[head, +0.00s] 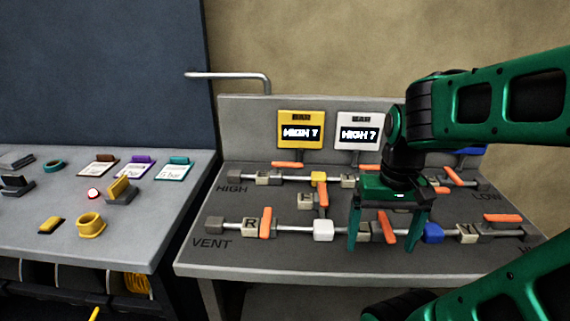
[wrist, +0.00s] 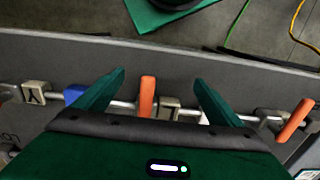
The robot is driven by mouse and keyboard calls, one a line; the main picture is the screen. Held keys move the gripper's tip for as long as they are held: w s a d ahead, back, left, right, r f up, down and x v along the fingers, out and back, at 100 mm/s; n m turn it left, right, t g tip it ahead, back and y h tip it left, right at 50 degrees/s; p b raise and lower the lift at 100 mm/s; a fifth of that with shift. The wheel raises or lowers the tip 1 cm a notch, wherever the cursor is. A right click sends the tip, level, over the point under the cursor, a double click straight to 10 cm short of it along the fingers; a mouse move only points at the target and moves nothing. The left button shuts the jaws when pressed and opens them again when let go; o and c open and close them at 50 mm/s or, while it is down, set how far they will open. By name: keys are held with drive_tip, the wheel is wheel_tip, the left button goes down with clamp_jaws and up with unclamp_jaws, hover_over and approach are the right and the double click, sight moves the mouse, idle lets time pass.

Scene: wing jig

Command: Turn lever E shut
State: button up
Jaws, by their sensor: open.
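On the front pipe (head: 290,228) of the panel, an orange lever (head: 388,228) sits beside a pale valve block (head: 364,229), partly hidden by my gripper. I cannot read a letter on this block, so I cannot confirm it is E. The lever stands across the pipe. My gripper (head: 384,246) points down over it, open. In the wrist view the same lever (wrist: 147,96) stands between the two spread fingers of my gripper (wrist: 158,78), nearer the left one, apparently touching neither. Its block (wrist: 168,109) lies just right of it.
A blue block (head: 433,233) and a Y-marked valve (head: 466,233) with its lever (head: 503,217) along the pipe lie right. A white block (head: 323,230) and the R-marked valve's crosswise lever (head: 265,223) lie left. Yellow (head: 301,130) and white (head: 359,131) gauges read "HIGH ?".

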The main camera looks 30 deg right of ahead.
drive_tip(key=shift+w+d+r, duration=0.1)
drive_tip(key=shift+d+r, duration=0.1)
drive_tip(key=shift+r, duration=0.25)
drive_tip(key=shift+w+d+r, duration=0.1)
drive_tip(key=shift+d+r, duration=0.05)
drive_tip(key=shift+r, duration=0.25)
drive_tip(key=c, duration=1)
drive_tip(key=shift+t+h, duration=0.6)
drive_tip(key=w+r, duration=0.1)
drive_tip(key=w, duration=0.2)
drive_tip(key=w+d+r, duration=0.1)
drive_tip(key=w, duration=0.2)
drive_tip(key=w+d+r, duration=0.1)
drive_tip(key=w+r, duration=0.1)
drive_tip(key=w, duration=0.1)
drive_tip(key=shift+w+d+r, duration=0.1)
drive_tip(key=shift+w, duration=0.05)
clamp_jaws()
drive_tip(key=w+a+r+t, duration=0.1)
drive_tip(key=w+r, duration=0.2)
drive_tip(key=w, duration=1)
drive_tip(key=w+a+r+t+h, duration=0.1)
drive_tip(key=w+r, duration=0.3)
drive_tip(key=w, duration=0.9)
drive_tip(key=shift+w, duration=0.25)
drive_tip(key=shift+a, duration=0.1)
